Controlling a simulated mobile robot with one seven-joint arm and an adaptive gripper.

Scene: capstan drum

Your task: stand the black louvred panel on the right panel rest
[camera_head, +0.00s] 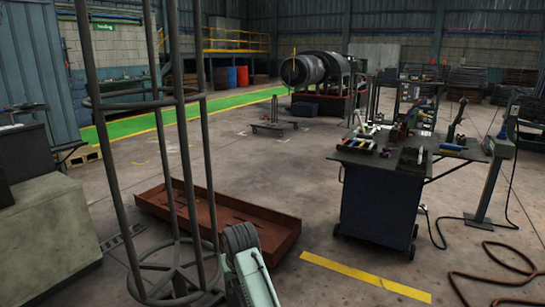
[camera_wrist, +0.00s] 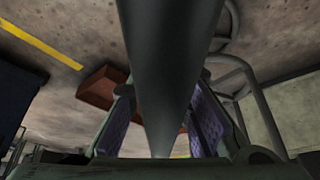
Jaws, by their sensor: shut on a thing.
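My gripper (camera_wrist: 163,108) shows in the wrist view, with purple pads on both sides of a long, dark, smooth grey thing (camera_wrist: 168,50). It is shut on this thing, which runs from the top edge down between the fingers. I see no louvres on it, and I cannot tell whether it is the black panel. Its far parts are out of the picture. In the head view a pale green part of my arm shows at the bottom, beside a tall pipe frame, and the fingers cannot be made out there. I cannot make out the right panel rest in either view.
The tall grey pipe frame (camera_head: 186,150) stands close at the left. A low rust-red tray (camera_head: 215,208) lies behind it. A dark workbench (camera_head: 378,205) with tools stands at the right, and a hose (camera_head: 490,275) lies on the floor.

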